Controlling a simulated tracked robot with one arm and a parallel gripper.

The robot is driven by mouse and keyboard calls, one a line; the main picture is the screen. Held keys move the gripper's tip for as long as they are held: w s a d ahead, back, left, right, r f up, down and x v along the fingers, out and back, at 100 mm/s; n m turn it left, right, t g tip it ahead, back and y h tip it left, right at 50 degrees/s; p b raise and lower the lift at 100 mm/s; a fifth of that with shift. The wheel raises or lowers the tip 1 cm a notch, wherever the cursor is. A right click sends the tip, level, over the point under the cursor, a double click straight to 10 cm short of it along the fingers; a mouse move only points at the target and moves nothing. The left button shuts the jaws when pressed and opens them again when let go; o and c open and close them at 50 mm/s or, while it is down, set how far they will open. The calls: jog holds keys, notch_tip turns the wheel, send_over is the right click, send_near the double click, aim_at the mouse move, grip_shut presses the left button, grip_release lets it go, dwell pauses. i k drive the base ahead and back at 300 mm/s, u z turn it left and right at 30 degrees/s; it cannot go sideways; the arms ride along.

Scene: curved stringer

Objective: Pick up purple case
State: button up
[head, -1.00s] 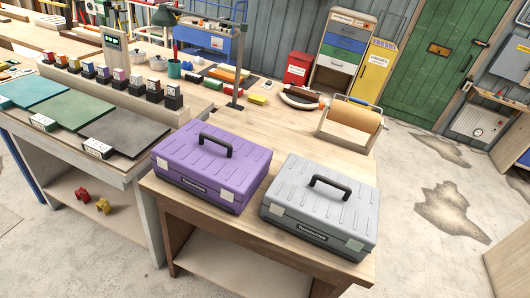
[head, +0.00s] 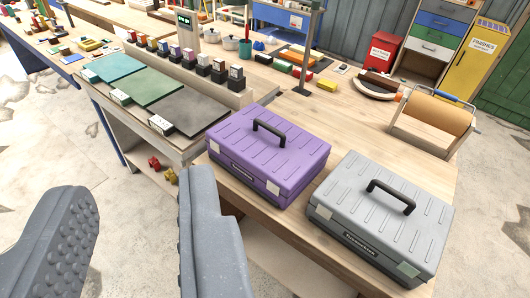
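The purple case (head: 268,158) lies flat and closed on the wooden bench, with a black handle (head: 269,132) raised on its lid. A grey case (head: 380,215) of similar shape lies just to its right, with a small gap between them. My gripper (head: 135,215) shows at the lower left, its two grey fingers wide apart with nothing between them. The right finger appears in front of the bench's near left corner, left of and below the purple case. The gripper is apart from the purple case.
Teal, green and grey mats (head: 188,112) lie on the left bench, with a row of small boxes behind them. A paper roll holder (head: 433,122) stands behind the grey case. A dark post (head: 309,55) rises behind the purple case. Bare bench top lies behind both cases.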

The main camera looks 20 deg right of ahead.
aim_at(276, 158)
jog(key=z, duration=0.1)
jog(key=i, duration=1)
jog(key=u, duration=0.1)
